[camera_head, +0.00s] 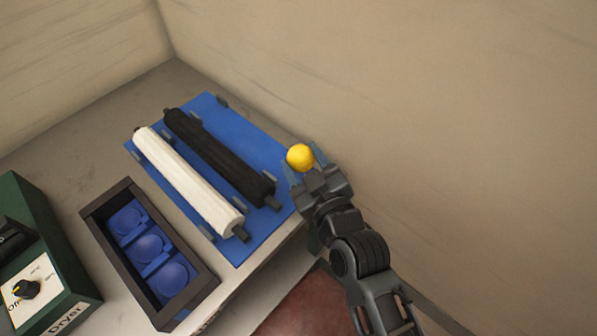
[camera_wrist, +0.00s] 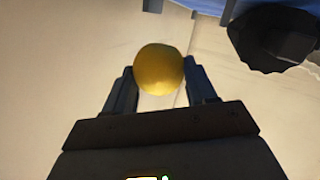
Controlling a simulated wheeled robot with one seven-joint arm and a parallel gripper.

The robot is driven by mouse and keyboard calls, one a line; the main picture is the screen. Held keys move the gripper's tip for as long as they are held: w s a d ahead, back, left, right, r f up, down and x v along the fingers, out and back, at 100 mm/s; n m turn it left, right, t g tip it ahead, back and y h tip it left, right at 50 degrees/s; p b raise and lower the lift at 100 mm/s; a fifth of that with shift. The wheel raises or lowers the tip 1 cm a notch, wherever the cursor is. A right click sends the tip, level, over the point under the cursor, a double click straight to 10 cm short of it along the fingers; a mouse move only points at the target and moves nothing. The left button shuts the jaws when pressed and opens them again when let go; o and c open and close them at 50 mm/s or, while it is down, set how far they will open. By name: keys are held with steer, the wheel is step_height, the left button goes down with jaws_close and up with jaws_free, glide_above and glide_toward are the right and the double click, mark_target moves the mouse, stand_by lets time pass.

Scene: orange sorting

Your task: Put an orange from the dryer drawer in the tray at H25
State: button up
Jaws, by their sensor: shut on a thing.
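A yellow-orange ball, the orange (camera_head: 300,157), is held between the fingertips of my gripper (camera_head: 304,165) in the head view. It also shows in the wrist view (camera_wrist: 159,69), between the two fingers (camera_wrist: 160,88). My gripper is shut on it, at the right edge of the blue board, near the wall. A dark open-topped box (camera_head: 191,268) with several round blue hollows stands at the lower left. The hollows I can see are empty. The dryer (camera_head: 66,268), a green box with a knob and a "Dryer" label, is partly cut off at the left edge. I cannot make out an H25 label.
A blue board (camera_head: 262,149) on the table carries a white roller (camera_head: 185,180) and a black roller (camera_head: 218,157) in low holders. A dark roller end (camera_wrist: 270,38) shows in the wrist view. Beige walls (camera_head: 440,110) close off the back and right. Bare tabletop (camera_head: 90,133) lies behind the dark box.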

steer(key=shift+f+b, duration=0.55)
steer(key=shift+f, duration=1.85)
steer(key=shift+f, duration=0.2)
steer(key=o, duration=0.9)
steer(key=shift+r, duration=0.1)
steer(key=shift+r, duration=0.2)
steer(key=b+v, duration=0.3)
steer(key=v, duration=0.9)
